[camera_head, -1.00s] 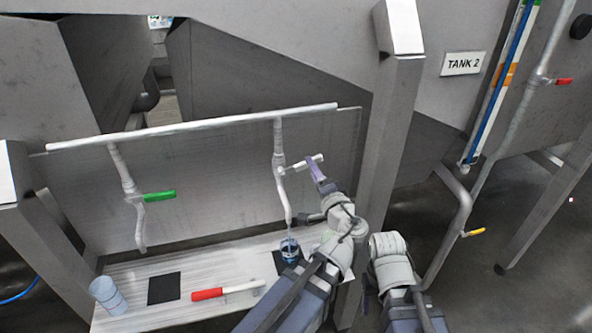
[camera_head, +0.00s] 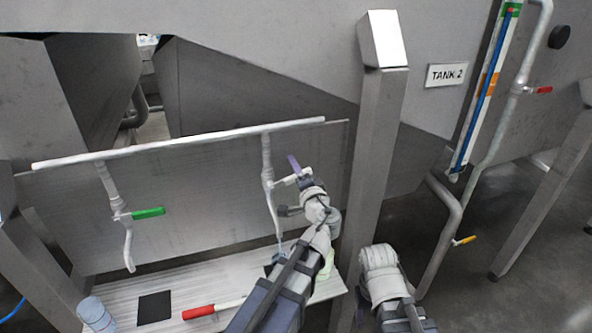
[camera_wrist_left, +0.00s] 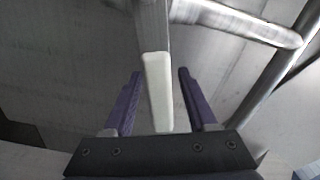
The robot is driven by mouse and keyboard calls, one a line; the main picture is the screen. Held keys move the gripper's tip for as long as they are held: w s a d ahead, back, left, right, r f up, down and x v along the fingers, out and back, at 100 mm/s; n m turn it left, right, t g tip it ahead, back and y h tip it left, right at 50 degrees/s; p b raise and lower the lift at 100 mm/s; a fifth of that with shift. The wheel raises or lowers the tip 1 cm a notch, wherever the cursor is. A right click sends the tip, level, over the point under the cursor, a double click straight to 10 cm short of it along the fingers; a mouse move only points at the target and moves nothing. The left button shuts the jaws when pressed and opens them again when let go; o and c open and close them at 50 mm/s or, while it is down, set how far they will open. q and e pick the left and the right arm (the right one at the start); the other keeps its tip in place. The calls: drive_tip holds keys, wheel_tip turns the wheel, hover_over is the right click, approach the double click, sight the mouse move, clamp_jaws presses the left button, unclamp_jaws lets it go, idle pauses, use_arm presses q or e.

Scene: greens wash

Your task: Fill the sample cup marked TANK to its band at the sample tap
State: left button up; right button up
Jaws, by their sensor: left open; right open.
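The white-handled tap (camera_head: 267,190) hangs from the right part of the pale pipe. Its white handle (camera_wrist_left: 157,92) stands between the two purple fingers of my left gripper (camera_wrist_left: 160,74), which is open, with gaps visible on both sides. In the head view my left gripper (camera_head: 296,170) is beside this tap. Below the spout, the cup is almost wholly hidden by my left arm, so its marking, band and level cannot be read. Another pale blue cup (camera_head: 96,314) stands at the left end of the shelf. My right gripper is not visible; only my right arm shows.
A green-handled tap (camera_head: 148,213) hangs to the left. A red-handled tool (camera_head: 199,312) and a dark square (camera_head: 154,308) lie on the pale slatted shelf (camera_head: 190,283). A steel post (camera_head: 374,160) stands close right of my left gripper. A TANK 2 sign (camera_head: 446,75) is behind.

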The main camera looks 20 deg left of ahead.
use_arm(q)
clamp_jaws()
idle(0.4)
drive_tip(key=shift+f, duration=0.1)
idle(0.9)
